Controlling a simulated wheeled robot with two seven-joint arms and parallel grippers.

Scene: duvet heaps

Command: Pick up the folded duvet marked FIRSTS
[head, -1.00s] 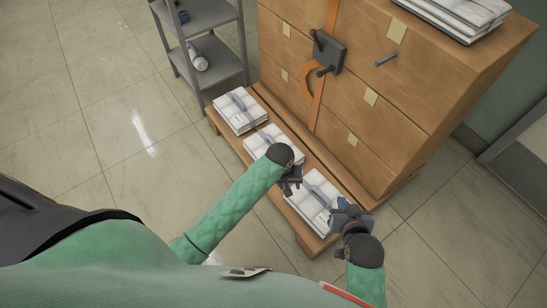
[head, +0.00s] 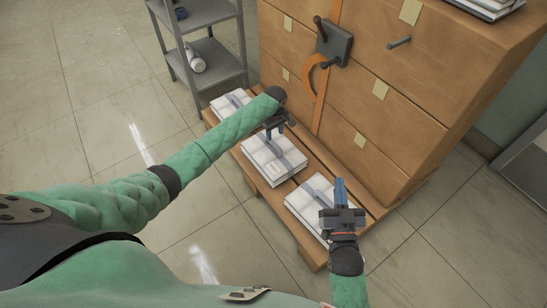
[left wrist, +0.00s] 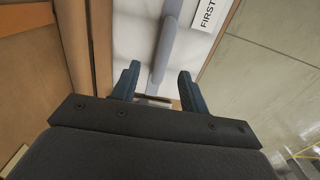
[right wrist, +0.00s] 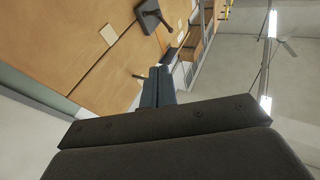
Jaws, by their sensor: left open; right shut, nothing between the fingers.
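Three white folded duvets with grey straps lie in a row on a low wooden pallet. In the left wrist view, a label reading FIRST, cut off by the frame edge, shows on a strapped duvet (left wrist: 146,35). It appears to be the middle duvet (head: 268,160) in the head view, where I cannot read the label. My left gripper (head: 281,124) is open over that duvet's far-left end, and its strap runs beyond and between the fingers (left wrist: 157,84). Whether they touch it I cannot tell. My right gripper (head: 340,188) is shut and empty in front of the near duvet (head: 309,206).
The far duvet (head: 229,103) is partly hidden by my left arm. A wooden drawer chest (head: 400,120) with a dark latch (head: 334,45) stands close behind the row. A grey shelf (head: 212,55) stands at the back left. The tiled floor (head: 90,130) is clear on the left.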

